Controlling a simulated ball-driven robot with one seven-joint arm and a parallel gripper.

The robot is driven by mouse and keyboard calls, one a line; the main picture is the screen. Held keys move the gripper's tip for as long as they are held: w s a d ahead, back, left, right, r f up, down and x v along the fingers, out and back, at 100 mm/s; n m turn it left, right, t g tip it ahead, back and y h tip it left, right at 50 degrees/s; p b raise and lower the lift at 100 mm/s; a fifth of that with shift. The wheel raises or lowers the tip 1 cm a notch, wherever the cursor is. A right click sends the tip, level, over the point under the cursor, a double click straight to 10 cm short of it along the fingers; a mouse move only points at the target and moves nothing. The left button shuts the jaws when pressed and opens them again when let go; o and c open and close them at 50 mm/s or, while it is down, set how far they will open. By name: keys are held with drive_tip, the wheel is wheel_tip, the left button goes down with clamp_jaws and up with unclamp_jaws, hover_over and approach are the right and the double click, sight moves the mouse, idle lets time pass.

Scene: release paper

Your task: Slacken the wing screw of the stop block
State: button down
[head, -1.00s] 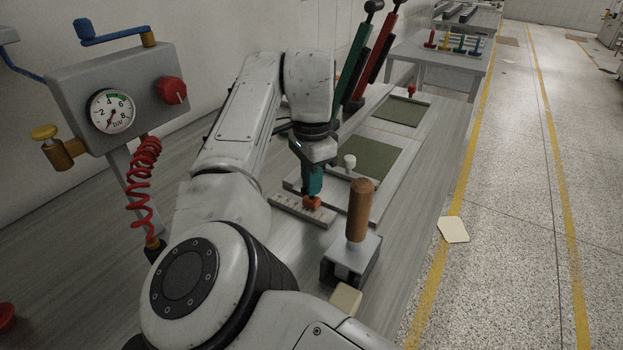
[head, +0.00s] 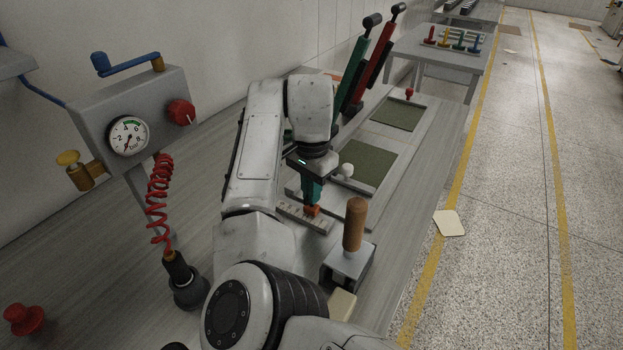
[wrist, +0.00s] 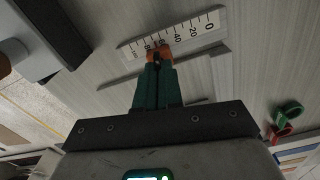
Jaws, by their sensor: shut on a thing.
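The orange stop block (head: 313,211) sits on a pale ruled scale (head: 292,213) on the bench. In the wrist view the block (wrist: 165,53) is at the scale's (wrist: 193,29) higher numbers, away from the 0 end. My gripper (head: 312,204) points down over the block, its green fingers closed at the block's top. In the wrist view my gripper (wrist: 157,63) covers part of the block. The wing screw is hidden between the fingertips, so I cannot see how tight it is.
A wooden-handled tool (head: 354,225) stands just right of the gripper. A white knob (head: 346,170) and a green and a red lever (head: 372,68) rise behind. A gauge box (head: 130,120) with a red coiled hose (head: 159,195) stands at left.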

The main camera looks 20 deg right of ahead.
idle(0.3)
drive_tip(key=c, duration=1.3)
unclamp_jaws()
wheel_tip(320, 180, up, 11)
drive_tip(key=shift+f, duration=0.1)
